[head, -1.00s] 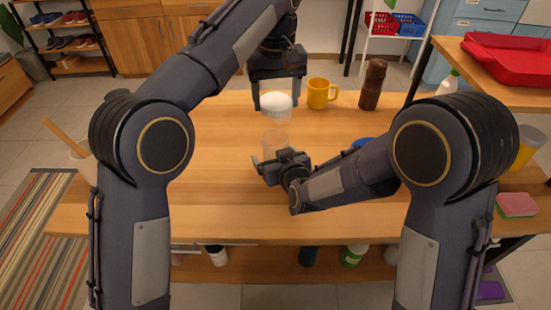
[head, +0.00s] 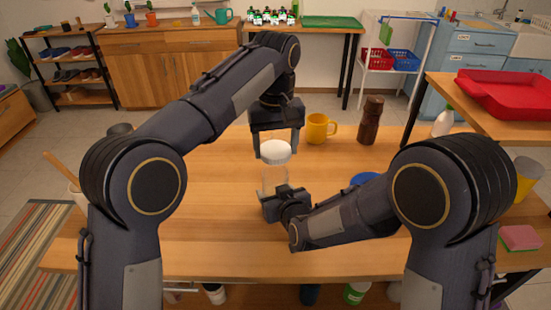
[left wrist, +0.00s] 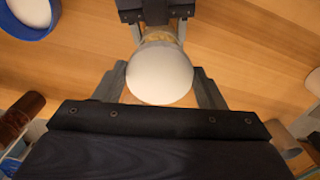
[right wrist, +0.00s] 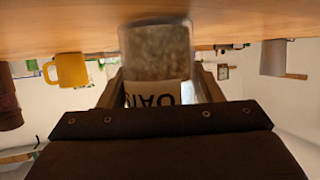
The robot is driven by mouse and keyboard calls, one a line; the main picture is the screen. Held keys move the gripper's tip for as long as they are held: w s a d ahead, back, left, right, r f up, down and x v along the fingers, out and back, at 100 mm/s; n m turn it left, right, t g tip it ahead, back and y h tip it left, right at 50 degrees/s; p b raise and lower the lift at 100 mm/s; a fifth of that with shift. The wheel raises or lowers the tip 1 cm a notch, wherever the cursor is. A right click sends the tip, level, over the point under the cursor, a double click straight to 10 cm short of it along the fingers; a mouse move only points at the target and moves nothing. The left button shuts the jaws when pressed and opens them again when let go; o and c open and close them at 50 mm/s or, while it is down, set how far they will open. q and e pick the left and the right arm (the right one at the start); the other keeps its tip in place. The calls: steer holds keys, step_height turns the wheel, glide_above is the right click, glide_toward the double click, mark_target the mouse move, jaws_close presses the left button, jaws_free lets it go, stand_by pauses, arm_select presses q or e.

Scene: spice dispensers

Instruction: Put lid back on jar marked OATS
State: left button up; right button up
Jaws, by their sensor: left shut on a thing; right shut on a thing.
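The white round lid (head: 275,152) is between the fingers of my left gripper (head: 276,149), which is shut on it. The clear jar (head: 274,181) is right below the lid, upright. My right gripper (head: 279,198) is shut on the jar from the front. In the left wrist view the lid (left wrist: 160,72) covers most of the jar, and tan contents (left wrist: 158,37) show past its edge. In the right wrist view the jar (right wrist: 156,52) holds grainy contents, and its OATS label (right wrist: 153,94) appears upside down.
A yellow mug (head: 317,128) and a brown pepper mill (head: 371,121) stand behind to the right. A blue-rimmed round thing (head: 364,179) is partly hidden behind my right arm. A container with a wooden stick (head: 58,170) is at the left. The left part of the table (head: 215,190) is clear.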

arm_select(q)
steer(key=shift+f, duration=0.95)
steer(key=shift+f, duration=0.1)
steer(key=shift+f, duration=0.8)
steer(key=shift+f, duration=0.55)
